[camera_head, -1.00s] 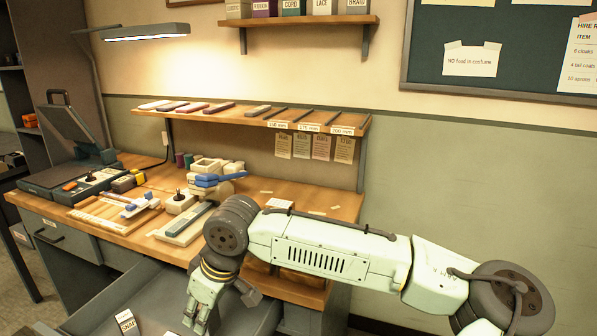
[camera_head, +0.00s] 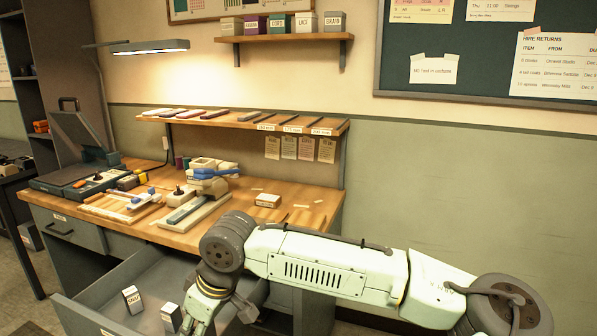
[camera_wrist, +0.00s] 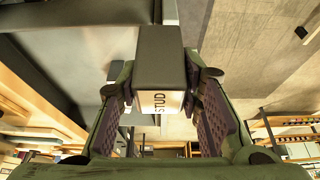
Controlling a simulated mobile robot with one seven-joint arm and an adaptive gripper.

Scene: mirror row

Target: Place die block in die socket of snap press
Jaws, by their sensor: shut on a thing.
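My gripper (camera_wrist: 165,105) is shut on a dark grey die block (camera_wrist: 160,52) with a pale end label reading STUD. In the head view my gripper (camera_head: 205,318) hangs over the open drawer at the bottom edge, and the held block cannot be made out there.
The open grey drawer (camera_head: 100,325) holds a labelled block (camera_head: 132,299) and another block (camera_head: 171,317) close to my gripper. A wooden jig (camera_head: 122,206) and a small white box (camera_head: 267,201) sit on the bench (camera_head: 290,192). A shelf (camera_head: 240,122) hangs above.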

